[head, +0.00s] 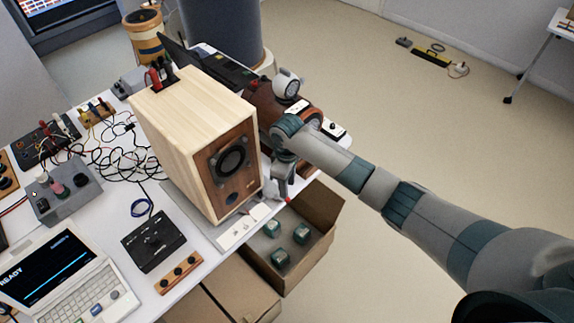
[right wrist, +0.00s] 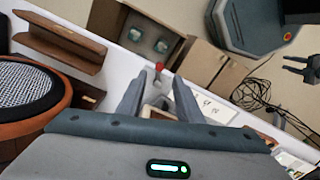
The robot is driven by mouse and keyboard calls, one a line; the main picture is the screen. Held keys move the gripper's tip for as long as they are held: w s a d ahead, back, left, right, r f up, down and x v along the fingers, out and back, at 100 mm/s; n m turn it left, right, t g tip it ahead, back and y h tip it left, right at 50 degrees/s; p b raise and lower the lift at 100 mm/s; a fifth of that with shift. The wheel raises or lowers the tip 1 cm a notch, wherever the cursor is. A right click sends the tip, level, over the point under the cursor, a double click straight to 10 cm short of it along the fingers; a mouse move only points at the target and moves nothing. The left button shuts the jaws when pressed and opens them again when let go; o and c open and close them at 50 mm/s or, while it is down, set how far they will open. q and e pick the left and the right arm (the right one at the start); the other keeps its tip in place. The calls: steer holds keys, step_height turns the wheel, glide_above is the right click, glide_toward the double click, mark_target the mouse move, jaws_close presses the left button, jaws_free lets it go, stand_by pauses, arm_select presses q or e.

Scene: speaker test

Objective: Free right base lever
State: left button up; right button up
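The wooden speaker (head: 190,140) stands upright on a grey base plate (head: 178,203) on the white table. A small red-tipped lever (right wrist: 159,67) shows in the right wrist view at the table edge; its red tip (head: 288,199) shows below my gripper in the head view. My right gripper (right wrist: 158,78) is open, its fingers on either side of the lever with gaps visible. In the head view my right gripper (head: 283,178) is beside the speaker's right front edge. A dark two-pronged shape, apparently my left gripper (right wrist: 300,67), is spread open at the right wrist view's right edge.
An open cardboard box (head: 318,205) with several teal blocks stands below the table edge. A laptop (head: 75,275), a black control box (head: 154,240) and tangled cables (head: 120,158) crowd the table. My right arm crosses above open floor (head: 430,130).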

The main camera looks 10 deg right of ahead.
step_height(320, 180, up, 11)
steer(key=b, duration=0.2)
steer(key=shift+f, duration=0.2)
steer(key=shift+s+f, duration=0.1)
stand_by(0.3)
